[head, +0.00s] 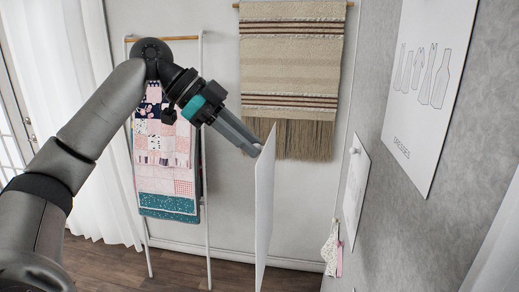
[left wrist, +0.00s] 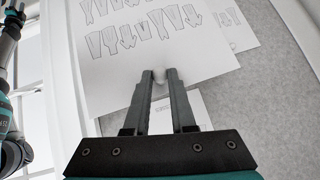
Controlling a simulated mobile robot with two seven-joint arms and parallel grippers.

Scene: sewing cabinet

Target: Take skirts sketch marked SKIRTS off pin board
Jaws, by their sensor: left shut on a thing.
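My left gripper (head: 258,148) is shut on a white sketch sheet (head: 264,210) at its edge. In the head view the sheet is nearly edge-on and hangs out in the air, apart from the pin board (head: 450,160). My right gripper is not in view.
A sheet marked DRESSES (head: 412,125) and a smaller pinned sheet (head: 354,190) are on the board. A woven hanging (head: 290,60) and a ladder rack with a quilt (head: 165,170) stand behind my arm. Fabric pieces (head: 332,250) hang low at the board's far end.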

